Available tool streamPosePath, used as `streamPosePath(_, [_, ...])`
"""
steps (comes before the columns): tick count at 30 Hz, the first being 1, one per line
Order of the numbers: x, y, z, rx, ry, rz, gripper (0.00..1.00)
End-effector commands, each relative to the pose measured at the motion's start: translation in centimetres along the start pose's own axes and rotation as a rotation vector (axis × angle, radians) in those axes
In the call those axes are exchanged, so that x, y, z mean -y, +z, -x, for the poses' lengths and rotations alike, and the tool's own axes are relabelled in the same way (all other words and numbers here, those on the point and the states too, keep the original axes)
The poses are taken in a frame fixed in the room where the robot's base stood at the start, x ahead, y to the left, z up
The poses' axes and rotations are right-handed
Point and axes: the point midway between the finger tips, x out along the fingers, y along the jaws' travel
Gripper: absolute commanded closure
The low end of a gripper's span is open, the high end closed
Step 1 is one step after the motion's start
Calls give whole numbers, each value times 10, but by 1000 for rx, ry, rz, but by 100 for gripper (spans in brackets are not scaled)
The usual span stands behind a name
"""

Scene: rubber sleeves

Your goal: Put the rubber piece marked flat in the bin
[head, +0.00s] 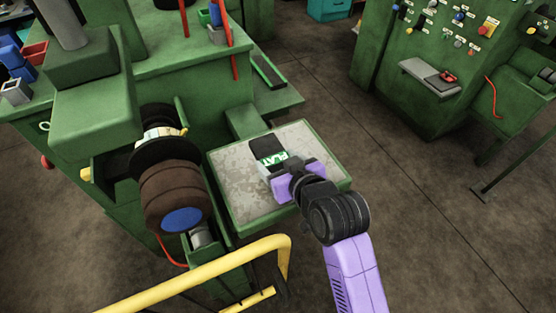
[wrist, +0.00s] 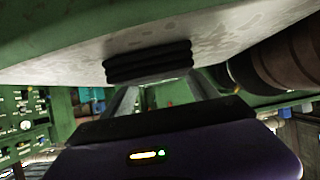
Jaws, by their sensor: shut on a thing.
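The rubber piece (head: 266,147) is black with a green and white label that appears to read FLAT. It is at the metal-topped tray (head: 237,187) in the head view. In the wrist view, a dark ribbed rubber piece (wrist: 148,62) shows against the pale metal surface. My gripper (head: 277,168) is shut on the piece, with its fingers (wrist: 158,90) at the sides. I cannot tell whether the piece touches the tray. My gripper hides part of it. I cannot pick out the bin for certain.
A green machine with a brown roller (head: 176,192) stands left of the tray. A yellow rail (head: 205,275) curves in front. A green control cabinet (head: 425,75) stands at the right. The floor between is clear.

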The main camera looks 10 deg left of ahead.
Motion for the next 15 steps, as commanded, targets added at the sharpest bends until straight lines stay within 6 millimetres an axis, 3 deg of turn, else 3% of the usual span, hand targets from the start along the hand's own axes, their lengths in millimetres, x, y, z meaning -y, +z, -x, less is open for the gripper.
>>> streamPosePath(7, [0, 2, -1, -2, 0, 0, 86])
streamPosePath(8, [0, 2, -1, 0, 0, 0, 30])
streamPosePath(11, [0, 2, -1, 0, 0, 0, 10])
streamPosePath(15, [0, 2, -1, 0, 0, 0, 10])
